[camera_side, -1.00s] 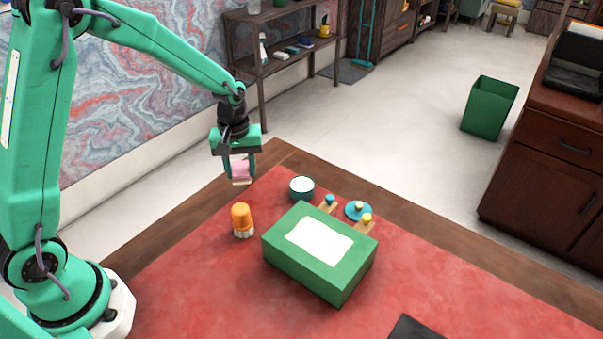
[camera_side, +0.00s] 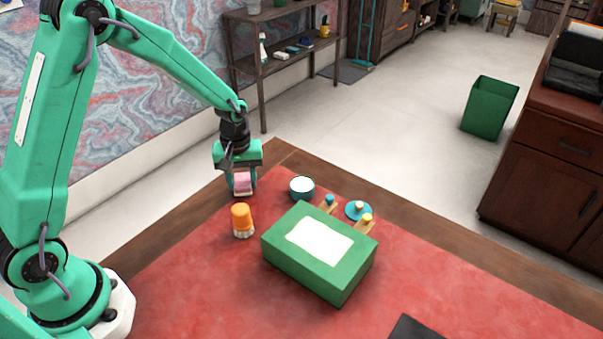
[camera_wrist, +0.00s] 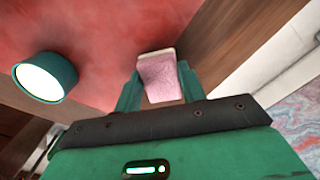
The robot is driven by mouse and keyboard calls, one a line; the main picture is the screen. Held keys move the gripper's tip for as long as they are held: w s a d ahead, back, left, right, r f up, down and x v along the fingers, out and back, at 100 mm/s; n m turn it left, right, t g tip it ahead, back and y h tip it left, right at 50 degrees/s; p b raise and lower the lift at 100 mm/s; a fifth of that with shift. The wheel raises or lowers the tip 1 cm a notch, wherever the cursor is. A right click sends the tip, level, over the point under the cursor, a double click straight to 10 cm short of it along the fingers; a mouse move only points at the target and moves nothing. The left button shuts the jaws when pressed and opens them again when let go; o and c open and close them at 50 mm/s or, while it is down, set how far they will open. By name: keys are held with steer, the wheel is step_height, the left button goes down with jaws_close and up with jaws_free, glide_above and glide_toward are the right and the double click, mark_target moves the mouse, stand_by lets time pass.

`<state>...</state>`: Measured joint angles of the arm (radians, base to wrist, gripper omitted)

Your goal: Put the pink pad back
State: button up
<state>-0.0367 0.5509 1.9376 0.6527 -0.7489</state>
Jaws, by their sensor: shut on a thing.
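The pink pad (camera_side: 243,181) is a small block with a pale lower edge. It is between the fingers of my gripper (camera_side: 241,183), which is shut on it. In the wrist view the pad (camera_wrist: 161,77) also shows between the two green fingertips of my gripper (camera_wrist: 158,88). It is near the far left corner of the red desk top; I cannot tell whether its underside touches the desk. A round teal pot with a white top (camera_side: 302,188) stands to the right of the pad, apart from it, and also shows in the wrist view (camera_wrist: 45,77).
An orange-topped jar (camera_side: 242,220) stands just in front of my gripper. A green box with a white top patch (camera_side: 318,250) lies to the right. Small teal and yellow knobbed pieces (camera_side: 358,210) sit behind it. The red desk's (camera_side: 190,290) front left is clear.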

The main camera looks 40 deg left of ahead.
mark_target(242, 181)
steer(key=shift+f, duration=0.15)
steer(key=o, duration=0.9)
step_height(242, 181, up, 12)
steer(key=shift+r, duration=0.2)
stand_by(0.6)
